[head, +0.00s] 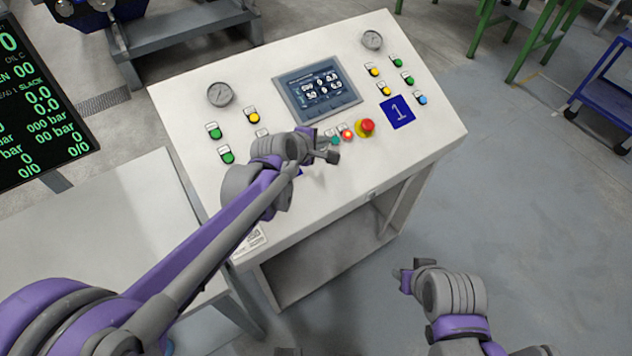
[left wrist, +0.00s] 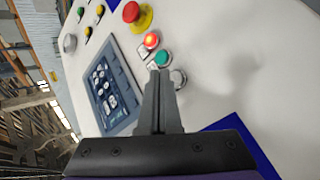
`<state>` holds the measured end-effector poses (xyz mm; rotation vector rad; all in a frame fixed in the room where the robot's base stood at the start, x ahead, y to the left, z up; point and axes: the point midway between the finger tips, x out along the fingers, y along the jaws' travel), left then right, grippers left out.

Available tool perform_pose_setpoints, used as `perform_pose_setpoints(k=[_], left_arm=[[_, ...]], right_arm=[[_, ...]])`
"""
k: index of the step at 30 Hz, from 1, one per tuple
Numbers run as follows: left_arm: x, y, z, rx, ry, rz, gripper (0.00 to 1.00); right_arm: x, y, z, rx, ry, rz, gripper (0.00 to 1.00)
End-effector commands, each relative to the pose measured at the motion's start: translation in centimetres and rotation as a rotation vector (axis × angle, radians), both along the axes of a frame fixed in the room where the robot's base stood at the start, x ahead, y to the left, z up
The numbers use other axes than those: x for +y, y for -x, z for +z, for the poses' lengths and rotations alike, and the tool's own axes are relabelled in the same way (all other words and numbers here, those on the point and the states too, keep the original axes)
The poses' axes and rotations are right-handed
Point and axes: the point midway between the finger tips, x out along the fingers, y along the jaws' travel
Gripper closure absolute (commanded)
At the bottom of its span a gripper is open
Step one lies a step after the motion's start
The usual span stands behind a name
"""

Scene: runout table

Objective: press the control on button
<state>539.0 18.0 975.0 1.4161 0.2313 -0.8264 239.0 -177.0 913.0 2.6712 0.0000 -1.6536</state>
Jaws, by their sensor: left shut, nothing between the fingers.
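The console's sloped white panel (head: 310,190) carries several buttons. A small teal-green button (head: 335,140) sits beside a lit red button (head: 347,133); labels are too small to read. My left gripper (head: 328,151) is shut and empty, over the panel just below the teal button. In the left wrist view its fingertips (left wrist: 161,76) point at the teal button (left wrist: 162,57), with the lit red button (left wrist: 151,40) just beyond. I cannot tell whether the fingertips touch it. My right gripper (head: 403,279) is off the panel at lower right; its jaws are unclear.
A red mushroom button on a yellow base (head: 367,127) is right of the lit red one. A silver round fitting (left wrist: 179,78) sits beside the fingertips. A screen (head: 318,88), two gauges and several green and yellow buttons are farther up.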

Motion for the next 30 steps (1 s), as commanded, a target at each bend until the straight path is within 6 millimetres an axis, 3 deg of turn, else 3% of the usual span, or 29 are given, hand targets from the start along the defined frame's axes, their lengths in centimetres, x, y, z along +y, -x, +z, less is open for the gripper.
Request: perform_pose_setpoints(k=[30], left_arm=[[0.22,-0.31,-0.83,0.000,0.000,0.000,1.00]], right_arm=[[0.00,0.18,-0.69,0.003,0.000,0.000,0.55]])
